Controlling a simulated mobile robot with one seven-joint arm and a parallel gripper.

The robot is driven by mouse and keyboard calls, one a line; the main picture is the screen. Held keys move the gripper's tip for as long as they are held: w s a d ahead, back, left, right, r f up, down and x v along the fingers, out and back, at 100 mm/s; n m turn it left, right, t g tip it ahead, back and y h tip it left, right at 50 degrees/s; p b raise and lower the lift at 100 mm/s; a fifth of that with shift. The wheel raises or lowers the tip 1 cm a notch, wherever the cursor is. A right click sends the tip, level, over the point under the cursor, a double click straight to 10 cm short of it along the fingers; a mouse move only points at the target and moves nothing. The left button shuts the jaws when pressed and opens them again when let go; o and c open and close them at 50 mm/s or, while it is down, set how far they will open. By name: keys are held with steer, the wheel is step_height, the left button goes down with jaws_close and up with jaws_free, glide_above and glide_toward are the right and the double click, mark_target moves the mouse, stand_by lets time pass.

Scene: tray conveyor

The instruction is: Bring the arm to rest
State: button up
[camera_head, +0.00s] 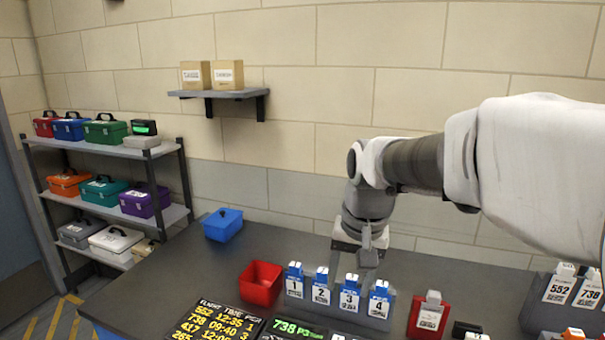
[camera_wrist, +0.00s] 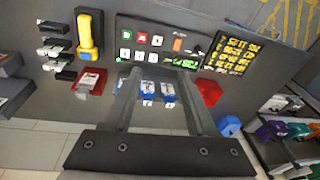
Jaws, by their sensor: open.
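My arm (camera_head: 415,163) reaches in from the right of the head view, bent down at the wrist. My gripper (camera_head: 358,258) hangs over the dark counter (camera_head: 170,275), close to the grey holder with numbered blue-topped tags in the picture. In the wrist view my gripper (camera_wrist: 158,78) shows two fingers spread apart. Nothing is held between them. The tags and part of the counter show beyond and between the fingers. The fingertips are partly hidden in the head view.
A red bin (camera_head: 261,284), a blue bin (camera_head: 223,225), the numbered tag holder (camera_head: 337,305) and a red tag stand (camera_head: 430,315) are on the counter. A flight board (camera_head: 213,325) lies in front. Shelves with toolboxes (camera_head: 105,127) stand left.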

steer(key=s+d+n+t, duration=0.1)
steer(key=s+d+t, duration=0.1)
steer(key=s, duration=0.6)
steer(key=s+d+n+t, duration=0.1)
steer(key=s+d, duration=0.3)
steer(key=s, duration=0.4)
steer(key=shift+s+r+t+h, duration=0.35)
steer(key=shift+s+t+h, duration=0.05)
